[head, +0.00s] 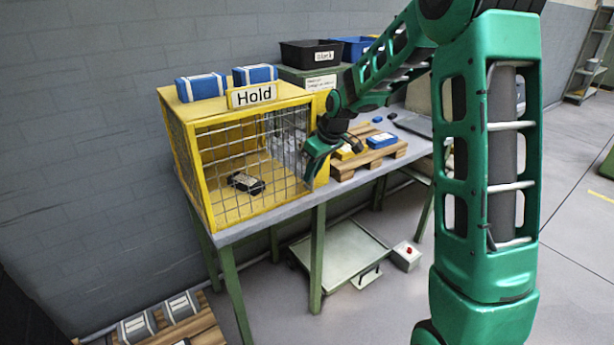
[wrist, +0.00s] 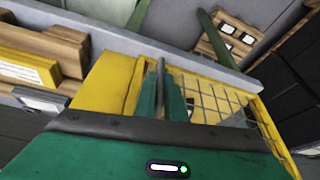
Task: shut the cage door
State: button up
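The yellow cage (head: 203,215) with the Hold sign (head: 254,95) stands on the left of the table. Its mesh door (head: 225,165) spans the front; I cannot tell whether it is flush with the frame. A black object (head: 246,183) lies inside. My gripper (head: 307,160) is at the cage's right front edge. In the wrist view my gripper's fingers (wrist: 162,92) are close together with a narrow grey bar (wrist: 160,75), seemingly the door handle, between them. The yellow frame (wrist: 108,82) and mesh (wrist: 215,100) lie just beyond. My gripper hides part of the handle.
Blue-and-white boxes (head: 202,87) sit on the cage top. A wooden pallet (head: 345,170) with a blue box (head: 382,140) is right of the gripper. Black (head: 310,53) and blue bins stand behind.

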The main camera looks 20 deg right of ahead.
jog(key=o, duration=0.4)
jog(key=shift+w+a, duration=0.15)
jog(key=shift+w, duration=0.2)
jog(key=shift+c, duration=0.2)
jog(key=shift+s, duration=0.1)
jog(key=shift+r, duration=0.15)
jog(key=v, duration=1)
jog(key=shift+r, duration=0.2)
jog(key=shift+s, duration=0.1)
jog(key=s+d+f+m+g, duration=0.1)
jog(key=s+d+m, duration=0.1)
jog(key=s, duration=1.1)
jog(key=s+d+f+m+g+h, duration=0.1)
jog(key=s+m, duration=0.4)
jog(key=s, duration=0.8)
jog(key=s+d+f+m+g, duration=0.2)
jog(key=s+d+m, duration=0.2)
jog(key=s, duration=0.9)
jog(key=shift+s+d+f+h, duration=0.2)
jog(key=shift+s+d+h, duration=0.2)
jog(key=shift+d, duration=0.05)
